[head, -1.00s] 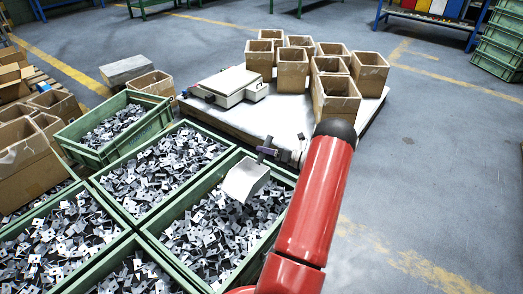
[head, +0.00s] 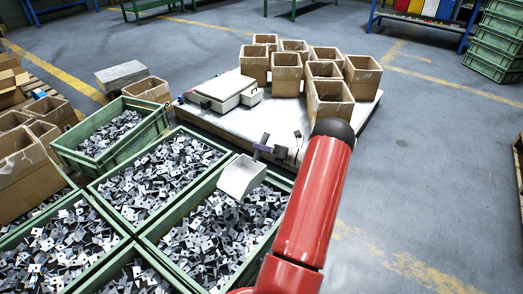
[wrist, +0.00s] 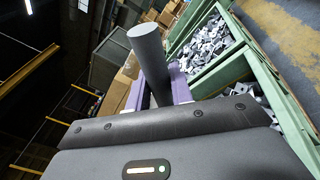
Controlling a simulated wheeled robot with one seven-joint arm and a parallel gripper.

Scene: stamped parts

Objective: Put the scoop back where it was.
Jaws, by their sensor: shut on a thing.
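The scoop (head: 242,176) has a pale metal pan and a dark handle, and it hangs over the near right green crate of stamped parts. My gripper (head: 263,148) is shut on the scoop's handle. In the wrist view the grey round handle (wrist: 147,50) stands between the purple fingers of my gripper (wrist: 157,92). The pan is hidden in the wrist view. The pan looks empty, and it is above the parts, apart from them as far as I can tell.
Several green crates (head: 187,226) of stamped parts fill the left and front. A table (head: 283,121) behind them bears a scale (head: 222,90) and several open cardboard boxes (head: 331,101). More cardboard boxes (head: 22,165) stand at left. The floor at right is clear.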

